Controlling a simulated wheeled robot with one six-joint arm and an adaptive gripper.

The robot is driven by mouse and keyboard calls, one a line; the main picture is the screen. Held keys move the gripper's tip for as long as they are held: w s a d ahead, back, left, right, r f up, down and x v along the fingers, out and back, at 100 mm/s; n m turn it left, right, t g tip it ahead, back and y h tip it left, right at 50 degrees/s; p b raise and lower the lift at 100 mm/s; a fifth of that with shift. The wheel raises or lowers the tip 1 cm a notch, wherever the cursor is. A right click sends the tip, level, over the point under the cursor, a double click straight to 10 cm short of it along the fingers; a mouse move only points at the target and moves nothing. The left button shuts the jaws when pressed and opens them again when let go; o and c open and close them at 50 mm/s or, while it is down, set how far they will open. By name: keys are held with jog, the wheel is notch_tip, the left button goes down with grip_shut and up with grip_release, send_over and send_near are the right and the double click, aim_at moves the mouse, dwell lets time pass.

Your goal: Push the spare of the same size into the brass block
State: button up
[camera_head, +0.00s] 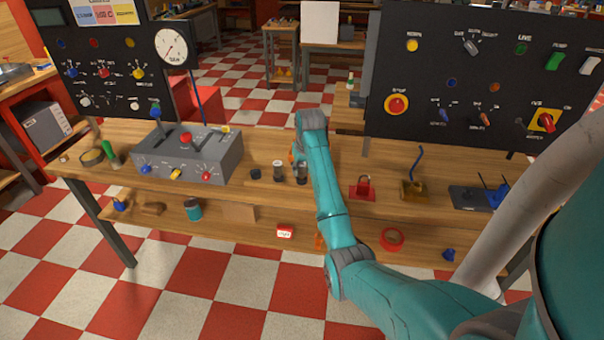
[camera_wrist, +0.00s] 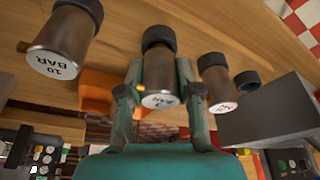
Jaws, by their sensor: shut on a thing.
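In the wrist view several dark metal cylinders with white BAR labels on their ends and black bases stand in a row. The left cylinder (camera_wrist: 68,42) is widest and reads 10 BAR. The middle cylinder (camera_wrist: 158,72) is between the fingers of my gripper (camera_wrist: 160,98), shut on it; its number is not legible. A narrower cylinder (camera_wrist: 217,86) stands at its right. A brass-coloured block (camera_head: 411,189) with a blue hose stands on the bench right of my arm.
An empty-looking black ring (camera_head: 255,174) stands left of the cylinders. A grey control box (camera_head: 187,155) is farther left. A red padlock-like piece (camera_head: 363,188) stands between my arm and the brass block. Black panels (camera_head: 470,100) rise behind the bench (camera_head: 330,190).

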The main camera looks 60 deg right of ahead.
jog(key=shift+r, duration=0.3)
jog(key=shift+r, duration=1.6)
